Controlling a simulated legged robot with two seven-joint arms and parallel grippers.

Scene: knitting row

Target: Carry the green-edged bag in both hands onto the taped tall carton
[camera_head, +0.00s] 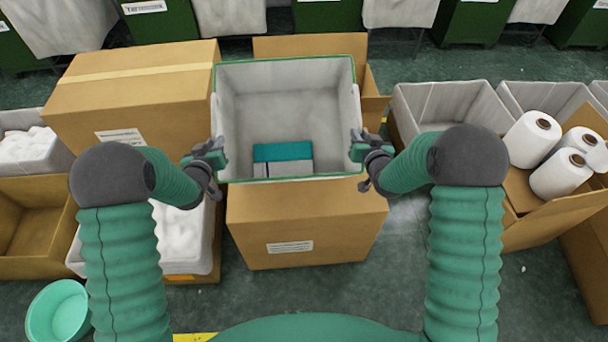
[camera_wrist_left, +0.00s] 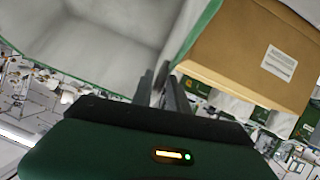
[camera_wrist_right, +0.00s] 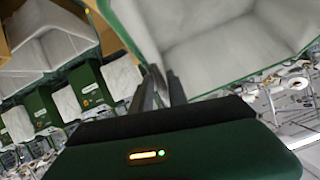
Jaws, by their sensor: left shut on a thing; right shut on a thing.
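The green-edged bag (camera_head: 290,78) is a grey open-topped bag with a green rim, in the middle of the head view. A teal and grey item (camera_head: 283,152) lies on its bottom. My left gripper (camera_head: 216,150) is shut on its left side and my right gripper (camera_head: 360,148) on its right side. The bag's pale inside also shows in the left wrist view (camera_wrist_left: 95,40) and the right wrist view (camera_wrist_right: 220,40). The taped tall carton (camera_head: 135,100), brown with a pale tape strip and a label, stands to the left of the bag.
Another labelled carton (camera_head: 305,228) is below the bag; I cannot tell whether they touch. A carton with raised flaps (camera_head: 312,45) is behind. Grey bins (camera_head: 450,102) and white yarn cones (camera_head: 533,138) stand at the right. A green basin (camera_head: 57,310) is at the lower left.

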